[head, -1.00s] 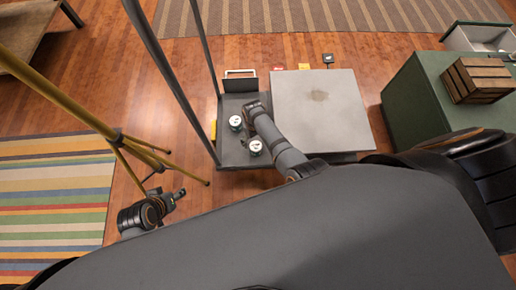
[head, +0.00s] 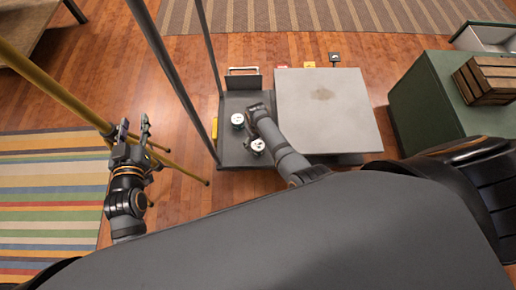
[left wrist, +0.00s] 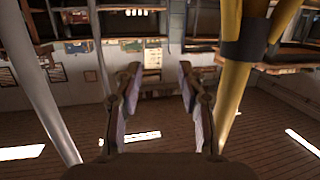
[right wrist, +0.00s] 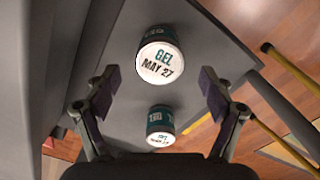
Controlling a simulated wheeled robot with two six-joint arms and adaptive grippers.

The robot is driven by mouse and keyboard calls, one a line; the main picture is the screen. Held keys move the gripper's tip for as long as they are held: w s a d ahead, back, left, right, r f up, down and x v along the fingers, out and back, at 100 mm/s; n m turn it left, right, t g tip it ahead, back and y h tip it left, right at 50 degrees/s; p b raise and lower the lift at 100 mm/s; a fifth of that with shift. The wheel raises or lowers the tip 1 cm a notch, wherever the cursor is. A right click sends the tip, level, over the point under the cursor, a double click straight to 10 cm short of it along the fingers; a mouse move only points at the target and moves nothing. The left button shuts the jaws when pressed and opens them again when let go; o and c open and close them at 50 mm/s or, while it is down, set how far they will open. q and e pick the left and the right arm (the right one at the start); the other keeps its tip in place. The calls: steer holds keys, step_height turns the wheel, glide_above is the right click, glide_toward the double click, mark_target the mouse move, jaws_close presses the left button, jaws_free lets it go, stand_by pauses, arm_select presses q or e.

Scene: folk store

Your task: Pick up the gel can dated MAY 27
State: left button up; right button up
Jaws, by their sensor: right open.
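The gel can dated MAY 27 (right wrist: 160,56) shows its white lid and teal side in the right wrist view, upright on a grey shelf (right wrist: 130,92). In the head view the nearer can (head: 257,146) seems to be the MAY 27 one; the other (head: 237,120) is further back. My left gripper (head: 134,123) is open and empty, away at the left.
A grey tabletop (head: 335,118) lies right of the shelf. Grey poles (head: 172,75) rise at the shelf's left side. A yellow stand (head: 62,92) is close to my left gripper. A green cabinet (head: 420,108) with a wooden crate (head: 480,78) stands at the right.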

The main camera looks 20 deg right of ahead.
arm_select(q)
step_height(320, 180, up, 8)
steer(key=w+t, duration=0.1)
steer(key=t, duration=0.2)
steer(key=shift+w+r+t+b, duration=0.15)
steer(key=shift+t+b, duration=0.2)
steer(key=shift+t, duration=0.05)
arm_select(e)
steer(key=shift+f, duration=0.4)
